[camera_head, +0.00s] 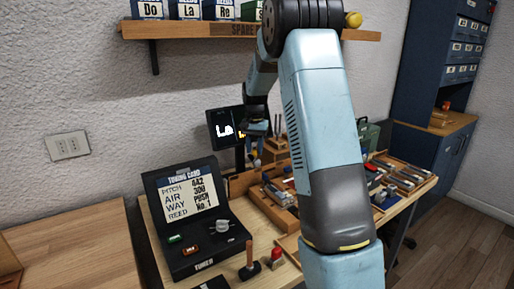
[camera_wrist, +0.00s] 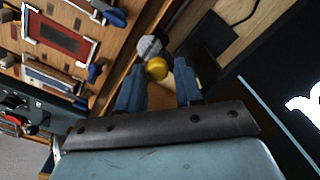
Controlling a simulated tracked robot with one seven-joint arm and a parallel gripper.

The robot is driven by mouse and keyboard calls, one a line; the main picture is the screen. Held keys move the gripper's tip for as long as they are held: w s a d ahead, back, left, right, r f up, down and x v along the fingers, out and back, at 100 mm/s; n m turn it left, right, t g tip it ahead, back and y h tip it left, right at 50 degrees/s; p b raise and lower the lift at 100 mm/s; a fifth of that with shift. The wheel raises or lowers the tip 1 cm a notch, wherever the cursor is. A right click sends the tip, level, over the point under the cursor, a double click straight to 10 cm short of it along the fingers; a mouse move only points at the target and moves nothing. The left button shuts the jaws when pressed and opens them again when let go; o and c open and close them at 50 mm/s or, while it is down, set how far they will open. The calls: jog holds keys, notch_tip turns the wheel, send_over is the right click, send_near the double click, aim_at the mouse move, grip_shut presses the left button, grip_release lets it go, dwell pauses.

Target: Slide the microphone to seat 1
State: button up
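A small rounded grey piece with a yellow ball (camera_wrist: 157,68), which looks like the microphone (camera_wrist: 148,46), shows in the wrist view just beyond and between my fingertips. My gripper (camera_wrist: 160,72) has its two blue fingers apart, with a gap beside the yellow ball, so it looks open. In the head view my gripper (camera_head: 257,152) hangs in front of the dark screen (camera_head: 220,128) that reads "La", at the back of the bench. The microphone cannot be made out there. I cannot make out a mark for seat 1 in either view.
A black tuner case (camera_head: 207,250) with a tuning card stands open at the bench's left. A wooden-handled tool (camera_head: 249,262) and a red-topped item (camera_head: 276,257) are at the front. Wooden trays with parts (camera_head: 277,209) fill the middle. A shelf (camera_head: 190,27) hangs above.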

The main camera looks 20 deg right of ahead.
jog(key=shift+r, duration=0.1)
notch_tip(320, 180, up, 12)
dwell(0.5)
jog(key=shift+f, duration=0.2)
